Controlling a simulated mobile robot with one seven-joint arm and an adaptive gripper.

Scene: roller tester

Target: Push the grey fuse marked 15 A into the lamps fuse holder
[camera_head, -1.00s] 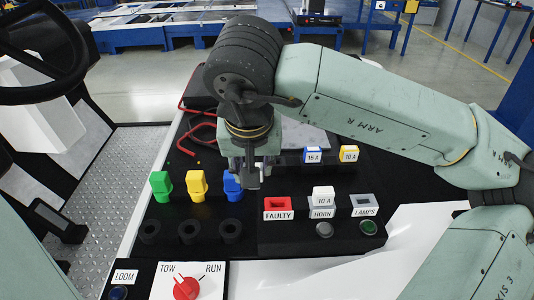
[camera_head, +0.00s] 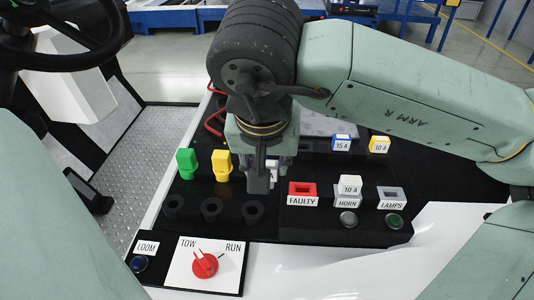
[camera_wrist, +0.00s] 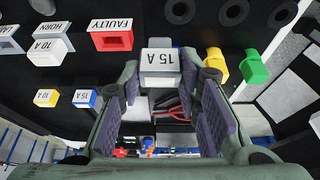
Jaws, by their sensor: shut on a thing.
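My gripper (camera_head: 262,180) is shut on the grey fuse marked 15 A (camera_wrist: 160,62), its label reading upside down in the wrist view. The fuse sits between the fingertips (camera_wrist: 160,80); in the head view only a pale bit of it (camera_head: 273,168) shows behind a finger. The lamps fuse holder (camera_head: 391,192) is a grey block with an open slot, labelled LAMPS, at the right end of the holder row. My gripper is to its left, apart from it and left of the red FAULTY holder. In the wrist view the lamps holder (camera_wrist: 6,32) is cut by the left edge.
The red FAULTY holder (camera_head: 302,189) and the HORN holder with a white 10 A fuse (camera_head: 349,185) stand between my gripper and LAMPS. Blue 15 A (camera_head: 341,143) and yellow 10 A (camera_head: 379,144) fuses stand behind. Green (camera_head: 187,162) and yellow (camera_head: 221,164) plugs stand left.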

